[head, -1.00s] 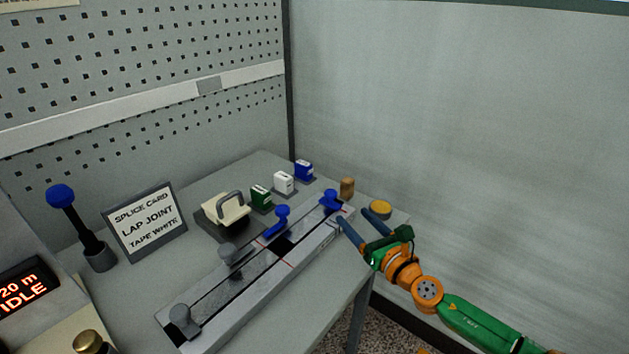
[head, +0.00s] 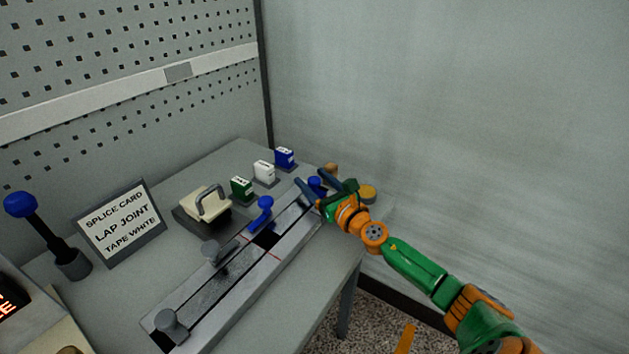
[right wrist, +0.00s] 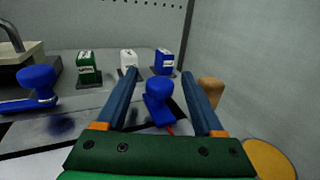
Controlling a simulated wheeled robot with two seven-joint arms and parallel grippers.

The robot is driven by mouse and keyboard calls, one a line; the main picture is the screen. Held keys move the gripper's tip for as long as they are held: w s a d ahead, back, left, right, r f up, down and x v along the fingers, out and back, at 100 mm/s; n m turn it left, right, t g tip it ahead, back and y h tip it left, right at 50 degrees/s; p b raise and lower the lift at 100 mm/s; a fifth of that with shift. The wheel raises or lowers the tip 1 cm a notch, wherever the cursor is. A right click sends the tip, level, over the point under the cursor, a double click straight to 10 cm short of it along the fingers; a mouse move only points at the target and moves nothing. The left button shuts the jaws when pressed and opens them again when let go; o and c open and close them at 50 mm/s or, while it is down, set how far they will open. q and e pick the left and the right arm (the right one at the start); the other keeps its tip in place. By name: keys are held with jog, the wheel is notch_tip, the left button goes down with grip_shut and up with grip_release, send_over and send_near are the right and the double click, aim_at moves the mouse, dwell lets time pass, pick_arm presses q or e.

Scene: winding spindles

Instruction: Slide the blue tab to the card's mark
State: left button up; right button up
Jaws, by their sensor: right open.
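Two blue knobbed tabs sit on the long grey splicing track (head: 225,302). The far-end blue tab (head: 316,185) stands between the fingers of my right gripper (head: 311,178); it also shows in the right wrist view (right wrist: 158,92), with gaps to both fingers. My right gripper is open and not closed on it. The other blue tab (head: 262,211) stands nearer the track's middle, and in the right wrist view it is at the left (right wrist: 38,85). The splice card (head: 118,222) reads "LAP JOINT, TAPE WHITE". My left gripper is out of view.
Green (head: 241,188), white (head: 264,172) and blue (head: 285,158) labelled blocks stand behind the track. A cream block with a grey handle (head: 205,206) is left of them. A wooden peg (right wrist: 210,92) and a yellow disc (right wrist: 268,160) are close to my right fingers.

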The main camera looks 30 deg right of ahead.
aim_at(299, 207)
grip_shut()
dwell(1.3)
jog(key=a+p, duration=0.1)
jog(key=s+a+p, duration=0.1)
jog(key=a, duration=0.1)
jog(key=s+a+p, duration=0.1)
jog(key=a, duration=0.1)
jog(key=shift+s+a+r+p, duration=0.15)
jog(key=shift+a+p, duration=0.1)
jog(key=shift+p, duration=0.1)
jog(key=shift+a, duration=0.15)
jog(key=shift+f, duration=0.25)
